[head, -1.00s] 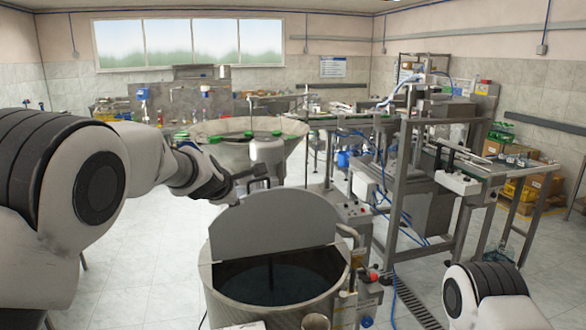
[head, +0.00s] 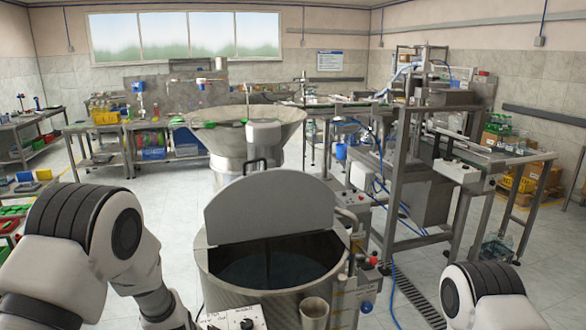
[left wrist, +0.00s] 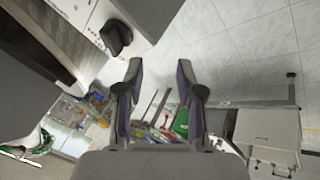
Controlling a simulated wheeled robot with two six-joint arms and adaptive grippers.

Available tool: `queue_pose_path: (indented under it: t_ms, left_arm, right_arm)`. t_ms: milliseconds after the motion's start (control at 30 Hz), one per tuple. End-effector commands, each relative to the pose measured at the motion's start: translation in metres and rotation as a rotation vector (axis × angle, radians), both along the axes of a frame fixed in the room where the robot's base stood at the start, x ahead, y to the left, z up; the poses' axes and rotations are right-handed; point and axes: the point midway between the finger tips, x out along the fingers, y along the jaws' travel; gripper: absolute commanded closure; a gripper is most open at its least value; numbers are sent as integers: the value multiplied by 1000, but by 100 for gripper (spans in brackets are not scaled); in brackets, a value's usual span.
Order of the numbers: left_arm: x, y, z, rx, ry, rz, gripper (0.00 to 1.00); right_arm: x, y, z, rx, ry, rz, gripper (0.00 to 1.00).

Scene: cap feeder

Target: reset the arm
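My left arm is folded low at the left of the head view, and its gripper is below that picture's edge. In the left wrist view my left gripper (left wrist: 158,85) is open, with nothing between its two fingers. Tiled floor and, farther off, blurred coloured items lie beyond the fingers. My right arm shows only as a rounded link at the lower right of the head view, and its gripper is out of the picture.
A round steel tank (head: 215,270) with its half lid (head: 272,212) raised stands in front of me. A metal cup (head: 314,312) is at its near side. A wide feeder bowl (head: 222,140) stands behind. A steel machine frame (head: 400,180) is on the right.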

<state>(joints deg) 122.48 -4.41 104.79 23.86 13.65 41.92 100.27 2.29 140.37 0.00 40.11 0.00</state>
Motion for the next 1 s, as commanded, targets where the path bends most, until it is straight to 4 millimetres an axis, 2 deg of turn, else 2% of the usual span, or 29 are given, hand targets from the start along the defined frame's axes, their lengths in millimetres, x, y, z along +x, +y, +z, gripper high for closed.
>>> queue_pose_path:
  t_ms: [33,100,167,233,300,400,500,600,1000]
  left_arm:
    - [-33,7,-44,49,69,-73,63]
    - [-81,14,-88,113,157,-200,63]
    - [-124,18,-122,158,233,-320,63]
    - [-179,21,-156,194,320,-471,63]
    - [-235,21,-183,210,399,-627,63]
    - [-304,17,-203,205,482,-830,63]
    - [-348,12,-209,185,522,-966,63]
    - [-364,10,-208,176,534,-1023,63]
    - [-364,10,-206,177,533,-1025,63]
  right_arm:
    - [0,0,-14,0,0,0,26]
    - [0,0,-24,0,0,0,26]
    - [0,0,-32,0,0,0,26]
    - [0,0,-42,0,0,0,26]
    - [0,0,-52,0,0,0,26]
    - [0,0,-63,0,0,0,26]
    - [0,0,-69,0,0,0,26]
    - [0,0,-69,0,0,0,26]
    - [0,0,-68,0,0,0,26]
